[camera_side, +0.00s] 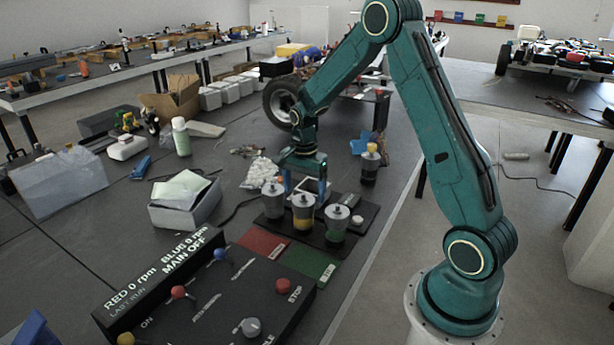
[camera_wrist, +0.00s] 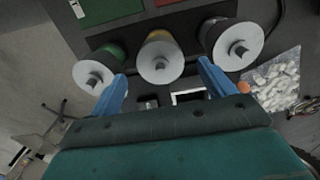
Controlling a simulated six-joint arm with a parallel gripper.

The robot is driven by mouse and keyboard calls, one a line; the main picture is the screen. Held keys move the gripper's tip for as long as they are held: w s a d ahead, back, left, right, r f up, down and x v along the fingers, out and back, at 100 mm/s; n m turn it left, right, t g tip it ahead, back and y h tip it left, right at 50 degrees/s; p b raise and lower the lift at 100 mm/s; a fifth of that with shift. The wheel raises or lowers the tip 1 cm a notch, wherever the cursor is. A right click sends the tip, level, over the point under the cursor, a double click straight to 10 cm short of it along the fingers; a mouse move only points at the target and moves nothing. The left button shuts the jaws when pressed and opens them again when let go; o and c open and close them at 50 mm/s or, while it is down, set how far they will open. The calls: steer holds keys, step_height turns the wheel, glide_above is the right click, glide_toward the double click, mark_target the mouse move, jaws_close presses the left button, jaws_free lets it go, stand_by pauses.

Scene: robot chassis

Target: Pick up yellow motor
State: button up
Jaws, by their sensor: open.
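The yellow motor (camera_side: 303,213), a grey-topped cylinder with a yellow band, stands upright in the middle of a row of three on a black base (camera_side: 270,226). In the wrist view my gripper (camera_wrist: 158,72) has one finger near the green motor (camera_wrist: 96,72) and one near the third motor (camera_wrist: 232,43). I cannot tell whether they touch.
The control box (camera_side: 215,290) with coloured knobs lies in front, beside red (camera_side: 262,243) and green (camera_side: 308,263) pads. A bag of white pieces (camera_side: 260,173) and an open white box (camera_side: 186,203) lie left.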

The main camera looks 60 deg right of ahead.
mark_target(303, 200)
steer(key=shift+a+f, duration=0.1)
steer(key=shift+f, duration=2.5)
steer(key=shift+w+r, duration=0.1)
steer(key=c, duration=1.8)
